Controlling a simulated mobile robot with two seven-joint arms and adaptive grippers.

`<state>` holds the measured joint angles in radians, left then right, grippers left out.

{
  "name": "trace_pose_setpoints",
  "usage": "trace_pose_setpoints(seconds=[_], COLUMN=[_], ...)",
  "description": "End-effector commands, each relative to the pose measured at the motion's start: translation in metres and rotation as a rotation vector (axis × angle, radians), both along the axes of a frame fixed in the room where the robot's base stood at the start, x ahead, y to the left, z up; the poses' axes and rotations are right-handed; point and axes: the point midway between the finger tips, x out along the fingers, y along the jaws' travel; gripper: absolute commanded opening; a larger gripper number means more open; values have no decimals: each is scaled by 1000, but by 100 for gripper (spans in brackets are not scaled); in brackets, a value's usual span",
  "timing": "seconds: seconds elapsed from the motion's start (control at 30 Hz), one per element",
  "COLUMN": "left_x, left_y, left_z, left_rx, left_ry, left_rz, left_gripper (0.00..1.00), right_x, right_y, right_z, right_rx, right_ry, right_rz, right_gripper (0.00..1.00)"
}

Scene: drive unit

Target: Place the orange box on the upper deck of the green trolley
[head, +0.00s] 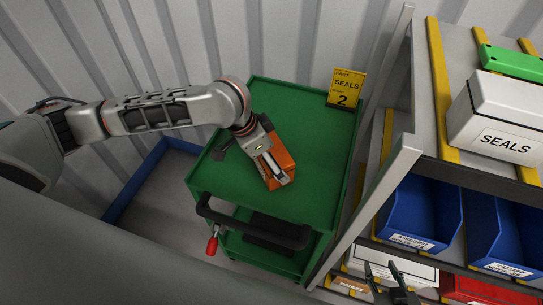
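The green trolley (318,135) stands against the corrugated wall, its upper deck seen from above. The orange box (281,150) is at the middle of the upper deck, set at an angle and partly covered by my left gripper (249,163). I cannot tell whether the box rests on the deck or is just above it. One dark finger of the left gripper sticks out to the left of the box; the other finger is not clear. My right gripper (386,279) is at the bottom right, before the shelf, with its dark fingers apart and nothing seen between them.
A yellow sign (345,88) stands at the deck's far right corner. The trolley's black handle (250,226) faces me. A shelf rack (400,150) is close on the right, with a white SEALS box (495,115) and blue bins (420,215). The deck's far part is clear.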

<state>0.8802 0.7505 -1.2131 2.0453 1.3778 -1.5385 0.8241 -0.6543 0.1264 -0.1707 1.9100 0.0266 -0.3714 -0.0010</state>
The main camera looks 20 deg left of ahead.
Motion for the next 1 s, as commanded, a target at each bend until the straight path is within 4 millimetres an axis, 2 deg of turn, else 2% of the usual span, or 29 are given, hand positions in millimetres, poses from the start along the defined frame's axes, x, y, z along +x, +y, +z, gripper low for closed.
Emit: trace_pose_setpoints(seconds=[0.17,0.4,0.6,0.8,1.0], left_x=[-4,-17,-26,-31,-31], left_y=[6,21,30,34,34], left_z=[21,68,97,110,112], left_rx=[-1,0,-1,0,0], left_ry=[-5,-6,-4,-1,0], left_rz=[-1,1,2,0,1], left_gripper=[100,100,100,100,100], right_x=[0,0,0,0,0], right_y=[1,5,6,5,4], right_z=[-1,0,0,0,0], right_rx=[4,10,12,12,8], right_ry=[1,1,1,1,0], right_rz=[-2,-4,-5,-5,-2], right_gripper=[40,40,40,40,40])
